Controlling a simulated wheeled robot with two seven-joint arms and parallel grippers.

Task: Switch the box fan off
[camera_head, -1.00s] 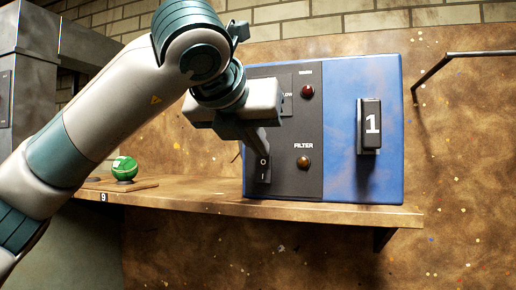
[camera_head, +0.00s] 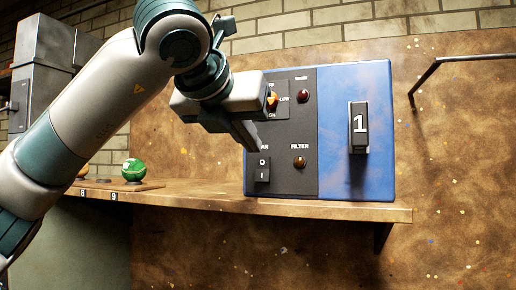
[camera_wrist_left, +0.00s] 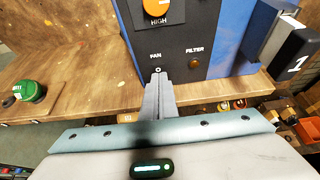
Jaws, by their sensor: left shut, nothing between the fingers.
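The box fan is a blue box (camera_head: 350,185) on a wooden shelf, with a black front panel. A black rocker switch (camera_head: 262,168) marked O above and I below sits low on that panel; which half is pressed in, I cannot tell. My left gripper (camera_head: 252,147) is shut and empty, its fingertips just above the switch and apparently clear of it. In the left wrist view the shut fingers (camera_wrist_left: 158,78) point at the panel below the FAN label and hide most of the switch; only its O mark shows. My right gripper is not in view.
The panel also has an orange knob (camera_head: 271,101), a red lamp (camera_head: 303,96) and an amber lamp (camera_head: 299,162). A black handle (camera_head: 359,128) marked 1 sticks out at the right.

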